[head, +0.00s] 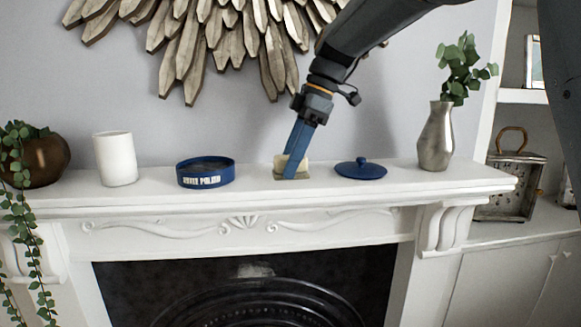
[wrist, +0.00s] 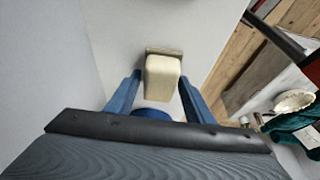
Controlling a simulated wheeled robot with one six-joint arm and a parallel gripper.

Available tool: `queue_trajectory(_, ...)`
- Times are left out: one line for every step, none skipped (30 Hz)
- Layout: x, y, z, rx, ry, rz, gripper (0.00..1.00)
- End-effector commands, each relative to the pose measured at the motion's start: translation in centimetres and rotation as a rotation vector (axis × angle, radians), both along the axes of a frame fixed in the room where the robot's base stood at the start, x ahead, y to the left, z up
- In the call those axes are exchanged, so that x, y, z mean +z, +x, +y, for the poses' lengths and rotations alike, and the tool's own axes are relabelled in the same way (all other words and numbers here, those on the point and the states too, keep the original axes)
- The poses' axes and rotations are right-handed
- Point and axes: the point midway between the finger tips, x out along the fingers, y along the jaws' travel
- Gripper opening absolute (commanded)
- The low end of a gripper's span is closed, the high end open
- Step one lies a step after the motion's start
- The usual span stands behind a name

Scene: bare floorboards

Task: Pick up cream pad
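The cream pad (head: 281,161), a small cream block on a darker olive-brown base, sits on the white mantel shelf between the blue tin and the blue lid. My gripper (head: 291,174) reaches down to it from above, its blue fingers partly hiding the pad. In the wrist view the pad (wrist: 162,77) shows between the two blue fingertips of my gripper (wrist: 160,76). The fingers are open, with a visible gap at the pad's left side and a very narrow one at its right. Whether the fingertips touch the shelf cannot be told.
On the mantel shelf (head: 240,197), an open blue tin (head: 206,180) with a white label and a white cup (head: 116,160) stand left. A blue knobbed lid (head: 360,170) lies close at right, before a metal vase (head: 435,140) with leaves. A brown plant pot (head: 42,160) stands far left.

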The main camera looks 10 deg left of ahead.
Motion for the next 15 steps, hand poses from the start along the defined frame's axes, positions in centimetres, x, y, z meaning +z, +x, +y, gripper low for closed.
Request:
queue_trajectory(0.01,0.00,-0.01,0.000,0.000,0.000,0.39)
queue_trajectory(0.01,0.00,-0.01,0.000,0.000,0.000,0.34)
queue_trajectory(0.01,0.00,-0.02,0.000,0.000,0.000,0.27)
queue_trajectory(0.01,0.00,-0.02,0.000,0.000,0.000,0.22)
queue_trajectory(0.02,0.00,-0.01,0.000,0.000,0.000,0.18)
queue_trajectory(0.04,0.00,-0.01,0.000,0.000,0.000,0.18)
queue_trajectory(0.04,0.00,-0.01,0.000,0.000,0.000,0.18)
queue_trajectory(0.04,0.00,-0.01,0.000,0.000,0.000,0.18)
queue_trajectory(0.04,0.00,-0.01,0.000,0.000,0.000,0.18)
queue_trajectory(0.05,0.01,-0.02,0.000,0.000,0.000,0.18)
queue_trajectory(0.05,0.00,-0.01,0.000,0.000,0.000,0.18)
queue_trajectory(0.07,0.00,-0.02,0.000,0.000,0.000,0.18)
queue_trajectory(0.09,-0.01,-0.02,0.000,0.000,-0.001,0.18)
queue_trajectory(0.13,-0.03,-0.02,0.000,0.000,-0.001,0.18)
queue_trajectory(0.19,-0.06,-0.02,0.001,0.000,-0.001,0.18)
